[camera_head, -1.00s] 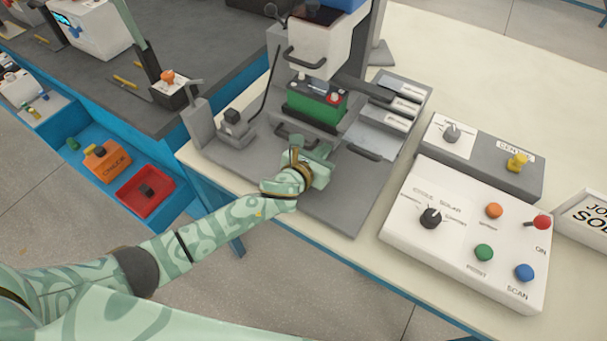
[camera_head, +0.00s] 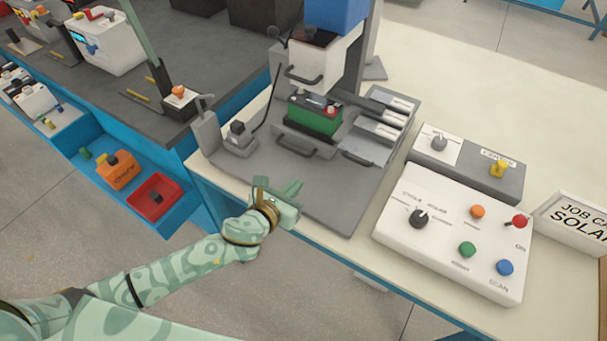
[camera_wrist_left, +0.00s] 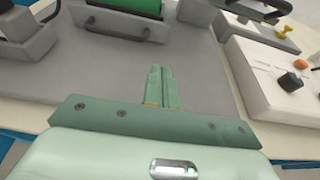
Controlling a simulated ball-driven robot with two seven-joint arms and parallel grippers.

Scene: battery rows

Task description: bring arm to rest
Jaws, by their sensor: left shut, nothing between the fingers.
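My left arm, patterned pale green, comes in from the lower left in the head view. Its gripper (camera_head: 291,190) is over the front edge of the grey machine base (camera_head: 335,207), apart from the battery. In the left wrist view the two fingers (camera_wrist_left: 162,88) are together, with nothing between them. A green and black battery (camera_head: 315,115) sits in the machine under its white head (camera_head: 325,62); its green lower part also shows at the top of the left wrist view (camera_wrist_left: 130,5). My right gripper is not in view.
A white control box (camera_head: 450,235) with coloured buttons and a grey box (camera_head: 470,165) with knobs stand to the right on the cream table. A red tray (camera_head: 170,205) and an orange box (camera_head: 117,178) lie in a blue trough at left. Floor shows in front of the table.

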